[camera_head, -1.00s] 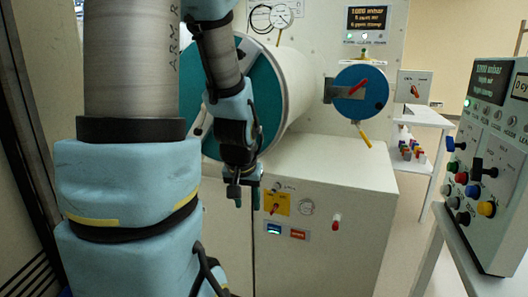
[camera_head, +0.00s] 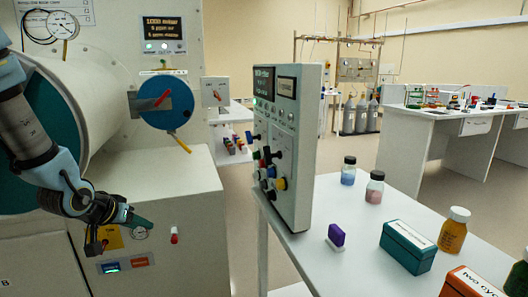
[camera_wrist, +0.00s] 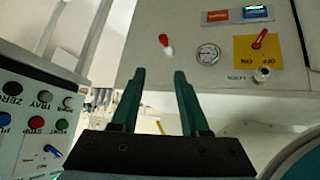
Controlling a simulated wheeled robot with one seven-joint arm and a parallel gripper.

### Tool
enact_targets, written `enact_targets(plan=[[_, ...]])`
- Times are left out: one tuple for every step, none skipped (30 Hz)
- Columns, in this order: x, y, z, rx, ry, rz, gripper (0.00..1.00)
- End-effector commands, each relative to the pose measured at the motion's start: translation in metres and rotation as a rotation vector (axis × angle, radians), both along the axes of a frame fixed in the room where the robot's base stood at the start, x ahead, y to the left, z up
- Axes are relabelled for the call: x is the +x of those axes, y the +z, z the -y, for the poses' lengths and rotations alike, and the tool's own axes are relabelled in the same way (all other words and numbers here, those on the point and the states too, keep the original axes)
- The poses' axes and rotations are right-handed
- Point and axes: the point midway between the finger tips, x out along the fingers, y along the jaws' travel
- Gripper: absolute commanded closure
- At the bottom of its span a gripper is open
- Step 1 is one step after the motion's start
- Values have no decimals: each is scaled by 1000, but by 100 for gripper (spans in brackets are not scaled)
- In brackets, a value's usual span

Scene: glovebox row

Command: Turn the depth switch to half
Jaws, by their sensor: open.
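No label reading depth is legible, so I cannot tell which control is the depth switch. The upright grey control panel (camera_head: 290,182) stands on the white table. On its left face are a blue lever (camera_head: 253,137), a black lever (camera_head: 271,154) and several coloured knobs. Its lower part shows at the left of the wrist view, with a blue-handled switch (camera_wrist: 53,151). My gripper (camera_head: 112,230) is open and empty in front of the white cabinet, left of the panel and apart from it. In the wrist view its fingers (camera_wrist: 159,90) are spread with nothing between them.
The cabinet front has a yellow plate with a red handle (camera_wrist: 260,39), a gauge (camera_wrist: 208,54) and a red-tipped knob (camera_head: 174,235). The table holds bottles, a purple block (camera_head: 336,235), a green box (camera_head: 408,246) and an orange box (camera_head: 468,283).

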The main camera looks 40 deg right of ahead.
Motion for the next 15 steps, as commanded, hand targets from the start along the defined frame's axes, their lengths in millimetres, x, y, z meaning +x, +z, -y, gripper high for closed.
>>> enact_targets(plan=[[-7,-1,38,-106,-92,14,55],[-12,3,60,-178,-146,26,55],[-22,9,89,-279,-216,32,55],[-31,15,108,-359,-266,34,55],[-41,23,126,-442,-314,33,55],[-56,35,147,-552,-375,26,55],[-67,45,160,-635,-416,18,55],[-77,55,171,-715,-455,8,55],[-91,69,181,-818,-500,-8,55],[-101,79,187,-888,-530,-19,55],[-109,89,191,-954,-557,-31,55],[-118,100,194,-1033,-587,-47,55],[-124,108,196,-1082,-606,-58,55],[-129,115,196,-1126,-623,-68,55],[-134,122,196,-1173,-639,-79,55]])
